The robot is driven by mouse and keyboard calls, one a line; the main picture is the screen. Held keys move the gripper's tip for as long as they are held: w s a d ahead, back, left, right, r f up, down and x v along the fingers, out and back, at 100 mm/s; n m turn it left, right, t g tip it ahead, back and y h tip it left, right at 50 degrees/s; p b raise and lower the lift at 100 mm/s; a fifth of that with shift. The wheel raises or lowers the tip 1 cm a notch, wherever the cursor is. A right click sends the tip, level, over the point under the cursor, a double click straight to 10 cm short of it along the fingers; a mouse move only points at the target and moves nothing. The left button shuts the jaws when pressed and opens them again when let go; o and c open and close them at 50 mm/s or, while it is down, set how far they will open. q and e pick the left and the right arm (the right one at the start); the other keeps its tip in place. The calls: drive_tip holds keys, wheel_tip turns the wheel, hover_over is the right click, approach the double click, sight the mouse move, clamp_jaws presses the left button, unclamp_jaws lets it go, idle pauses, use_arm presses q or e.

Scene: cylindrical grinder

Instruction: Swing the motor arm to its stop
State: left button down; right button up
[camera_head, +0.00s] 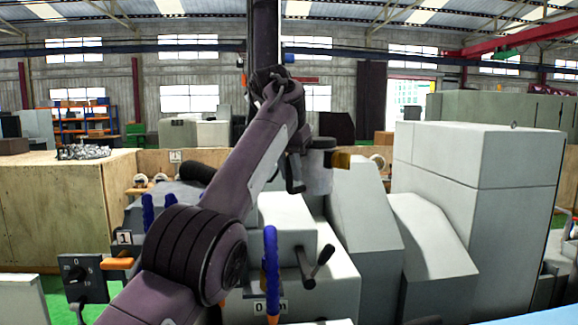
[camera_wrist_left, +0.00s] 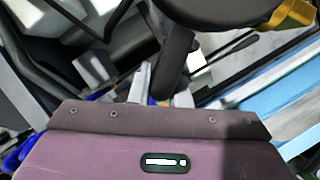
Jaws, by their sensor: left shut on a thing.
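The motor arm's end seems to be the grey cylinder with a dark cap (camera_head: 318,176) in the middle of the head view, with a brass-coloured block (camera_head: 342,160) on its right. In the left wrist view a dark round part (camera_wrist_left: 215,10) and a yellow block (camera_wrist_left: 292,14) show at the top. My left gripper (camera_head: 294,186) points down just left of the cylinder. In the wrist view its fingers (camera_wrist_left: 160,95) are shut on a dark upright handle (camera_wrist_left: 176,62). The handle's lower end and the arm's pivot are hidden. My right gripper is not in view.
Grey machine housings (camera_head: 365,225) stand behind and to the right. A blue hose (camera_head: 271,262) and a black crank lever (camera_head: 318,264) stand in front. A switch box (camera_head: 84,279) is at lower left, and a wooden crate (camera_head: 50,215) stands farther left.

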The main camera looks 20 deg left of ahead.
use_arm(q)
drive_tip(key=c, duration=1.8)
unclamp_jaws()
drive_tip(key=shift+r, duration=0.4)
drive_tip(key=o, duration=0.4)
drive_tip(key=shift+w+f, duration=0.3)
drive_tip(key=shift+w, duration=0.15)
drive_tip(key=shift+o, duration=0.2)
drive_tip(key=shift+w+f, duration=0.15)
drive_tip(key=shift+w, duration=0.05)
drive_tip(key=shift+s+r, duration=0.25)
drive_tip(key=shift+r, duration=0.1)
drive_tip(key=v, duration=0.7)
drive_tip(key=shift+w, duration=0.1)
